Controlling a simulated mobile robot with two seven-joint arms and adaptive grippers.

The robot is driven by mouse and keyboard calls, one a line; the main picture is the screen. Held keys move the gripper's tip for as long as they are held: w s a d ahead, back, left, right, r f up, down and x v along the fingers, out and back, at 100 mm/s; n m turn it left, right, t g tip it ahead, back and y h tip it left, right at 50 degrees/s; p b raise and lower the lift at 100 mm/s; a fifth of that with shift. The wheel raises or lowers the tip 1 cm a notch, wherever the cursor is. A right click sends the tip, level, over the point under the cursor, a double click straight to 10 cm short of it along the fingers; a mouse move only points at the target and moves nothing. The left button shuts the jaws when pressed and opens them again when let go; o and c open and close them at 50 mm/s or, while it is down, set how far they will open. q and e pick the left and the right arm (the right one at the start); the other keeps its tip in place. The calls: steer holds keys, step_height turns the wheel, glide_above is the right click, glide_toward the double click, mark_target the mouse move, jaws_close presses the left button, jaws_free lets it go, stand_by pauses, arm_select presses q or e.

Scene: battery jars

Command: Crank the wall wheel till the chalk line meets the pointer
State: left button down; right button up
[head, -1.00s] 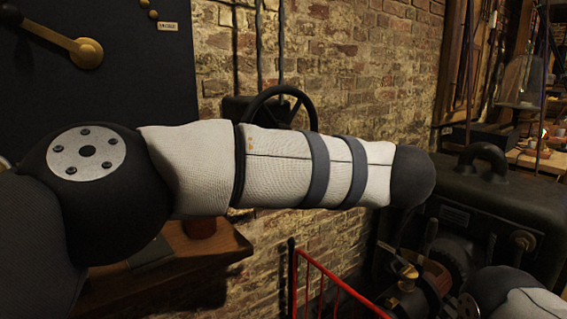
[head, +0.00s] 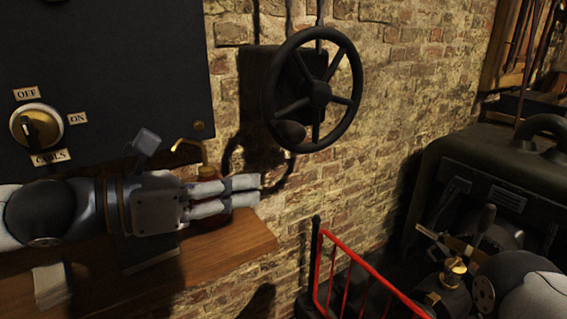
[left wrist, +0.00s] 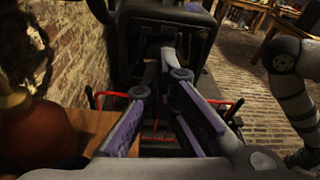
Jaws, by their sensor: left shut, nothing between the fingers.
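The black wall wheel (head: 312,92) has several spokes and is fixed to a dark box (head: 258,75) on the brick wall. A dark rounded knob (head: 290,131) shows at its lower left rim. I cannot make out a chalk line or a pointer. My left gripper (head: 258,190) is shut and empty, below and left of the wheel and apart from it, over the wooden shelf's right end. In the left wrist view its fingers (left wrist: 168,68) point toward the dark machine. My right gripper is not in view.
The wooden shelf (head: 235,240) holds a reddish-brown jar (head: 208,172), partly behind my left fingers. A dark panel with a brass switch (head: 38,128) is at left. A red railing (head: 365,268) and a dark machine (head: 490,180) stand at right. The wall between wheel and machine is clear.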

arm_select(q)
steer(key=f+b+x, duration=0.1)
steer(key=b+x, duration=0.1)
steer(key=x, duration=0.6)
steer(key=r+p, duration=0.1)
steer(key=r, duration=0.1)
steer(key=a+r+p, duration=0.1)
steer(key=r, duration=0.1)
steer(key=shift+w+r, duration=0.15)
steer(key=shift+r, duration=0.15)
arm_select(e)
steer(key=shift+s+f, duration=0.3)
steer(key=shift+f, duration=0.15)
arm_select(q)
steer(key=shift+f, duration=0.15)
